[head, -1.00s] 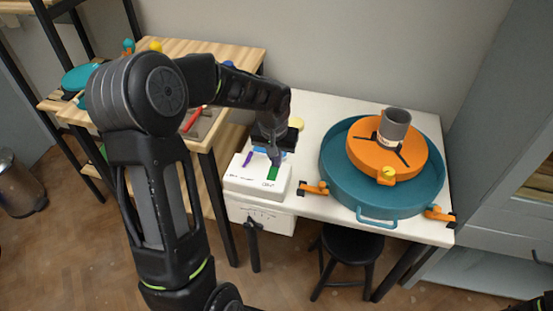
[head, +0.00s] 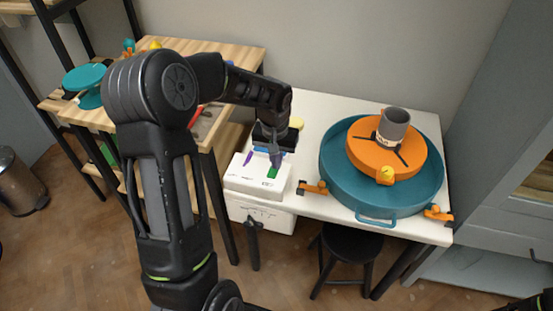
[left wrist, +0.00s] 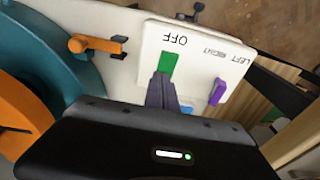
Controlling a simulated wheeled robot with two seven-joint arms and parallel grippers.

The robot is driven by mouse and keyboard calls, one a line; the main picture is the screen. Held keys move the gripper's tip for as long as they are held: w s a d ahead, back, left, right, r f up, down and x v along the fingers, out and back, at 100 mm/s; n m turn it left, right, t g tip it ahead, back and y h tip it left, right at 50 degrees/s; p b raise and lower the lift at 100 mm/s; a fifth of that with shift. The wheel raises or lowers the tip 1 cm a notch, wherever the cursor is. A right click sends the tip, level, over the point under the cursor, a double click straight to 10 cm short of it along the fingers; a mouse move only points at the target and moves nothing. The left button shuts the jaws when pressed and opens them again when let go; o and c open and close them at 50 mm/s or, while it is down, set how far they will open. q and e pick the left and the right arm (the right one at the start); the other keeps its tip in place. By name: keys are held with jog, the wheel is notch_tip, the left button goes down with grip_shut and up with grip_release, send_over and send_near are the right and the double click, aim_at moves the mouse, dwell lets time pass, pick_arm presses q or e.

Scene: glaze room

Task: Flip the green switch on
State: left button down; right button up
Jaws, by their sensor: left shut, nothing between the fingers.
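A white control box (head: 240,181) stands at the left front of the white table. The green switch (head: 271,173) is on its top; in the left wrist view (left wrist: 169,65) it lies between the word OFF and my fingers. A purple switch (head: 248,158) is to its left, beside LEFT and RIGHT labels in the left wrist view. My left gripper (head: 277,163) is shut and empty, its fingertips down at the green switch. In the left wrist view the fingertips (left wrist: 163,79) overlap its near end; I cannot tell whether they touch. My right gripper is not seen.
A teal basin (head: 337,187) with orange clamps holds an orange wheel (head: 412,167) and a grey cup (head: 393,125), right of the box. A wooden table (head: 225,58) stands left, a black stool (head: 352,243) below. The white table's front middle is narrow.

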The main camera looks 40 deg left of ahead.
pick_arm(q)
jog(key=shift+s+d+r, duration=0.2)
jog(key=shift+s+r, duration=0.1)
jog(key=shift+s, duration=0.3)
jog(key=shift+r+p, duration=0.4)
jog(key=shift+r, duration=0.05)
jog(key=r+p, duration=0.3)
jog(key=r, duration=0.1)
jog(key=shift+w+a, duration=0.15)
jog(key=shift+w, duration=0.2)
jog(key=shift+w+r+b, duration=0.2)
jog(key=shift+r+b, duration=0.3)
jog(key=shift+b, duration=0.15)
notch_tip(320, 180, up, 8)
jog(key=w, duration=0.1)
jog(key=shift+a, duration=0.2)
jog(key=shift+f, duration=0.1)
